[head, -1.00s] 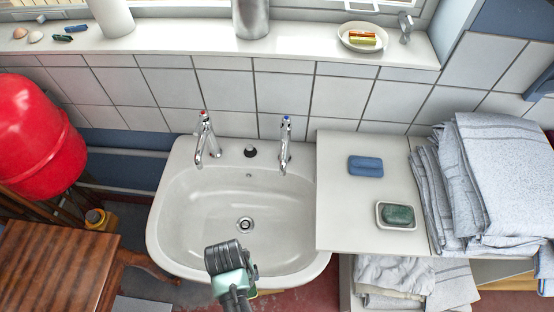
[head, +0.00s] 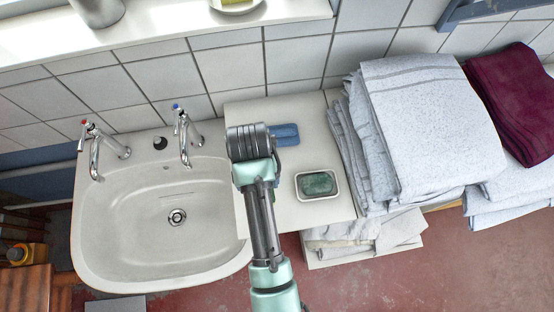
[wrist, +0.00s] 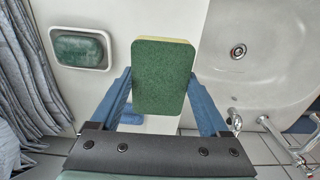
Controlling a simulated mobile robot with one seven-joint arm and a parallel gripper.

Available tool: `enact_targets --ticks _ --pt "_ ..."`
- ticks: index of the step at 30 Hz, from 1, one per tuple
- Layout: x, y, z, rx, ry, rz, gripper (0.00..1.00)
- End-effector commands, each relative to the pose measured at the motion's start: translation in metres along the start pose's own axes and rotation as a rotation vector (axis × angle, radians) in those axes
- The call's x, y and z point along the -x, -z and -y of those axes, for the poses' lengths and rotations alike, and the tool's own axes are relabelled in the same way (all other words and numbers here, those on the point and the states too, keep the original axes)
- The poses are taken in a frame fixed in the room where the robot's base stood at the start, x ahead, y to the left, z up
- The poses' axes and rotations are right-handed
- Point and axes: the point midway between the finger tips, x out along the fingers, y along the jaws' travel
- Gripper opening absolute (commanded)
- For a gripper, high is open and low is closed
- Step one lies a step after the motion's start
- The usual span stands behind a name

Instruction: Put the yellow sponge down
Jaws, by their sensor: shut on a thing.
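My gripper (wrist: 165,95) is shut on the yellow sponge (wrist: 162,78). In the wrist view the sponge shows its green scouring face, with a thin yellow edge at the top. In the head view my gripper (head: 250,140) is over the left part of the white counter (head: 300,218), beside the sink, and my arm hides the sponge. How high the sponge is above the counter I cannot tell.
A blue block (head: 285,134) and a green soap in a white dish (head: 318,184) lie on the counter. Grey towels (head: 425,130) are stacked at its right. The white sink (head: 130,240) with two taps is at left. Bare counter shows around the soap dish.

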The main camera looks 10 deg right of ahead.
Motion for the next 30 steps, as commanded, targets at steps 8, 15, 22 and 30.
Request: enact_targets --ticks 8,15,22,30 --pt "-0.031 -0.001 -0.005 -0.012 -0.001 0.006 0.35" --pt "-0.057 0.000 -0.005 -0.011 -0.001 0.002 0.35" --pt "-0.087 0.000 -0.004 -0.011 -0.001 0.003 0.35" --pt "-0.096 0.001 -0.004 -0.011 -0.001 -0.001 0.35"
